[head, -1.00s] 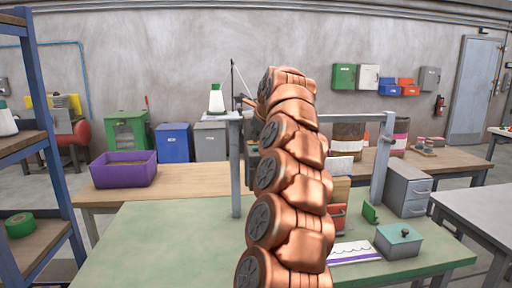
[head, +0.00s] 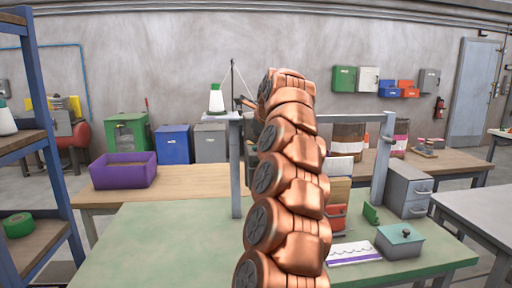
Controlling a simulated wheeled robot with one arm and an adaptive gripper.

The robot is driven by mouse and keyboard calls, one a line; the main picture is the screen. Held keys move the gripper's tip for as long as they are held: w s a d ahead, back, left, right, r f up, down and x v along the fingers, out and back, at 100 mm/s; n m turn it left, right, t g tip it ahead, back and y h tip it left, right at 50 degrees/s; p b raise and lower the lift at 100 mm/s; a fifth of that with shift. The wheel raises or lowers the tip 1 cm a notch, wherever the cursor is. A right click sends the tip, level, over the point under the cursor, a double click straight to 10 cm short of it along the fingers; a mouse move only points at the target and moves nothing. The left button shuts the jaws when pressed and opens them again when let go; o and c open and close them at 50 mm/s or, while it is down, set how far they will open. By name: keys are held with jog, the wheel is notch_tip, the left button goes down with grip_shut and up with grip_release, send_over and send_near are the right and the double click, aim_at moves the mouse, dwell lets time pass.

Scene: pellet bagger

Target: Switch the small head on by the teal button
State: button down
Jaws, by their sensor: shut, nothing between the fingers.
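The teal button and the small head cannot be made out; my copper arm covers the middle of the view. My gripper (head: 244,102) shows only as a small dark tip left of the arm's far end, beside a thin upright rod. It looks shut and holds nothing visible. A grey frame with a left post (head: 235,165) and a right post (head: 383,160) stands behind the arm. What stands between the posts is mostly hidden. Whether the gripper touches anything cannot be told.
A white bottle with a green cap (head: 216,100) stands on the frame's left plate. The green table (head: 160,240) is clear at left. At right are a teal-lidded box (head: 399,243), a white-and-purple card (head: 353,254) and grey drawers (head: 408,188). A purple bin (head: 124,171) sits behind.

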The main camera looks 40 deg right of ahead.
aim_at(256, 147)
jog(key=shift+f+b, duration=0.55)
jog(key=shift+b, duration=0.1)
dwell(0.7)
jog(key=shift+r, duration=0.15)
jog(key=shift+r+p, duration=0.65)
jog(key=shift+r, duration=0.25)
notch_tip(256, 147, up, 6)
jog(key=p, duration=0.5)
jog(key=shift+f, duration=0.1)
dwell(0.5)
